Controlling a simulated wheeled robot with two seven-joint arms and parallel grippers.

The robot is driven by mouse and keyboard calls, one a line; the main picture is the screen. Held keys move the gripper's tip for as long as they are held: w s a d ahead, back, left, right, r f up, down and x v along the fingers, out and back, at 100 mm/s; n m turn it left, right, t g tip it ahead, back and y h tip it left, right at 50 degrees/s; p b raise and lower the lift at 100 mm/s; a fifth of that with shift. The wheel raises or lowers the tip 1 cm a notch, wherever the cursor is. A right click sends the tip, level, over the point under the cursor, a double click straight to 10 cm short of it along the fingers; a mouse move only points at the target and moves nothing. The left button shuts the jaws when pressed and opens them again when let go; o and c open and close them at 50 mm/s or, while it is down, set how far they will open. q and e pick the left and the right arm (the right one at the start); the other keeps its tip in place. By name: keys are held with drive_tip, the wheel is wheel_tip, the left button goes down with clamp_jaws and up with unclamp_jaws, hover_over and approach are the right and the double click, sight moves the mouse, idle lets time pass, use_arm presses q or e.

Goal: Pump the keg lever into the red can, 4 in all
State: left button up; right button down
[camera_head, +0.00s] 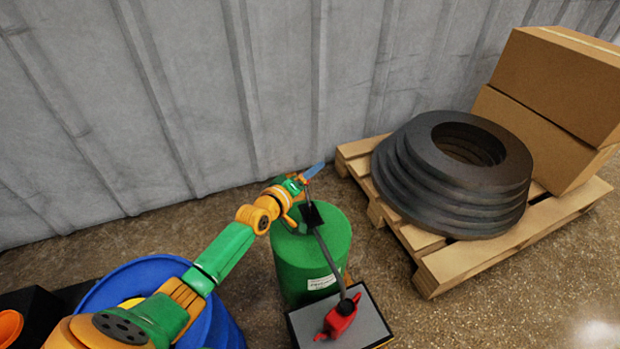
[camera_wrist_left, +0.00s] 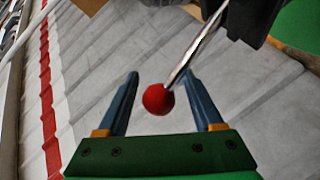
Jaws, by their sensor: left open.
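The green keg (camera_head: 318,262) stands upright on the floor with a black pump head (camera_head: 311,214) on top. A thin grey spout (camera_head: 328,254) slopes from the pump toward the red can (camera_head: 341,319), which sits on a grey-topped stand in front of the keg. My left gripper (camera_head: 312,172) is above the keg's far side. In the left wrist view, its two blue fingers (camera_wrist_left: 161,78) are open, one on each side of the red ball knob (camera_wrist_left: 158,99) at the end of the metal lever rod (camera_wrist_left: 195,45). Contact with the knob cannot be told.
A blue drum (camera_head: 140,275) stands left of the keg, under my left arm. To the right, a wooden pallet (camera_head: 425,241) carries stacked black rings (camera_head: 420,195) and cardboard boxes (camera_head: 560,80). A grey ribbed wall (camera_head: 190,90) is close behind the keg.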

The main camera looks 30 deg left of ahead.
use_arm(q)
drive_tip(key=shift+w, duration=0.1)
clamp_jaws()
idle(1.5)
